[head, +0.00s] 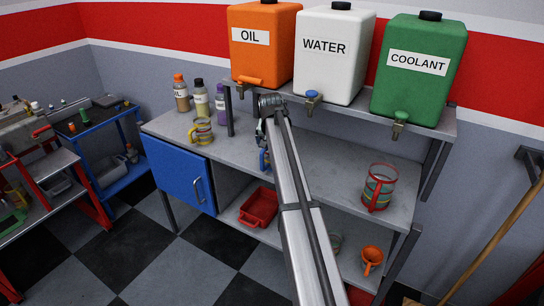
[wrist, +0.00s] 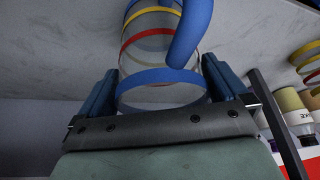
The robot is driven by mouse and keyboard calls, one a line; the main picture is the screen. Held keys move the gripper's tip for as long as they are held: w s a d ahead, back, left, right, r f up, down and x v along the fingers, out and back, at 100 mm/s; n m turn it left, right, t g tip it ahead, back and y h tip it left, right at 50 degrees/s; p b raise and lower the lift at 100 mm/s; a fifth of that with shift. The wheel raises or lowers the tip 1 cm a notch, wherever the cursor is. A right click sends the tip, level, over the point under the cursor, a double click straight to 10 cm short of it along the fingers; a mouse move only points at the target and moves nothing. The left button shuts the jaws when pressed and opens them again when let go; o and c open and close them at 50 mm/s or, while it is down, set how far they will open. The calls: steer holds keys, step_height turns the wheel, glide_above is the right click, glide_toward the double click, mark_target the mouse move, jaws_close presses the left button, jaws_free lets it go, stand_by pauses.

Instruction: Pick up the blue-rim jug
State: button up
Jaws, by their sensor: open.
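The blue-rim jug (wrist: 150,76) is clear, with blue, red and yellow bands and a blue handle (wrist: 188,38). In the wrist view it lies between the two blue fingers of my gripper (wrist: 160,68), one finger on each side. The jaws are open, and I cannot tell whether either finger touches the jug. In the head view my arm hides nearly all of the jug; only a small blue part (head: 264,160) shows beside my gripper, above the grey bench.
A yellow-rim jug (head: 201,130) and several bottles (head: 201,98) stand at the bench's left. A red-rim jug (head: 380,187) stands at the right. Orange, white and green tanks sit on the shelf (head: 330,103) above. A red tray (head: 259,206) and orange cup (head: 371,258) are below.

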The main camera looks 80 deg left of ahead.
steer(key=shift+c, duration=0.3)
steer(key=shift+r, duration=0.1)
steer(key=c, duration=1.3)
